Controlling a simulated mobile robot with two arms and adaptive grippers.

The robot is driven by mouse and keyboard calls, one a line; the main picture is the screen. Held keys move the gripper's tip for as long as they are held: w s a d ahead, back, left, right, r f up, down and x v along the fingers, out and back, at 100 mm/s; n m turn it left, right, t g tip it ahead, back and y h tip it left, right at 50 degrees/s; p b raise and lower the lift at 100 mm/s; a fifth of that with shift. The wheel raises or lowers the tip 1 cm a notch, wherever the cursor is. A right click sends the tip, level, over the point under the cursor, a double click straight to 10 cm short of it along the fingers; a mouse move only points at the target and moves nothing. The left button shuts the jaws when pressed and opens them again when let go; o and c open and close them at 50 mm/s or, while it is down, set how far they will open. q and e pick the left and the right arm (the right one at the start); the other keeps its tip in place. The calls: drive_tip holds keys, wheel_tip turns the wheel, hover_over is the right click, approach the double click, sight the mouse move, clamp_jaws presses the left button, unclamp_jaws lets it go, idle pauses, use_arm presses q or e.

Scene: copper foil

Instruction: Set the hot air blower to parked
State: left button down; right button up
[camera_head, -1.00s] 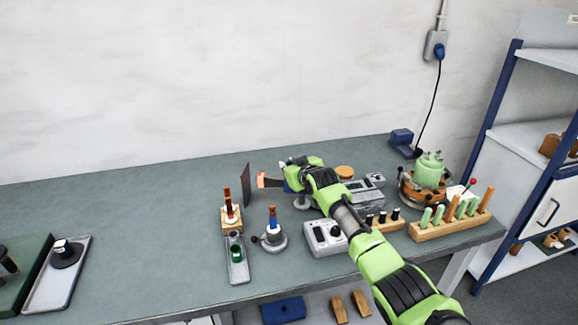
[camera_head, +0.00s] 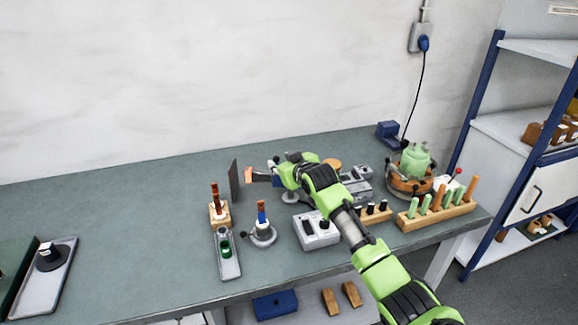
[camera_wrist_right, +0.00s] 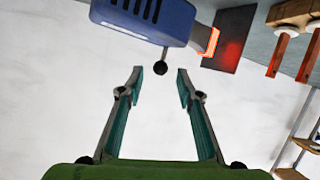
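The hot air blower has a blue slotted body (camera_wrist_right: 150,18) at the top of the right wrist view. Its nozzle (camera_wrist_right: 208,42) glows orange, and a small black ball knob (camera_wrist_right: 160,68) sticks out from the body. In the head view my right arm hides much of the blower; its orange nozzle (camera_head: 248,174) shows left of the gripper. My right gripper (camera_head: 276,161) is above the blower. In the wrist view its fingers (camera_wrist_right: 158,75) are open, with the knob between the tips in the picture; no contact is visible. My left gripper is not in view.
A dark upright plate (camera_head: 234,180) stands before the nozzle and glows red in the wrist view (camera_wrist_right: 230,45). A wooden holder (camera_head: 219,214), a round stand (camera_head: 263,235), a grey box (camera_head: 317,231) and a wooden rack (camera_head: 437,217) crowd the bench. The bench's left middle is clear.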

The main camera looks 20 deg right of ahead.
drive_tip(key=v, duration=0.6)
drive_tip(key=shift+s, duration=0.4)
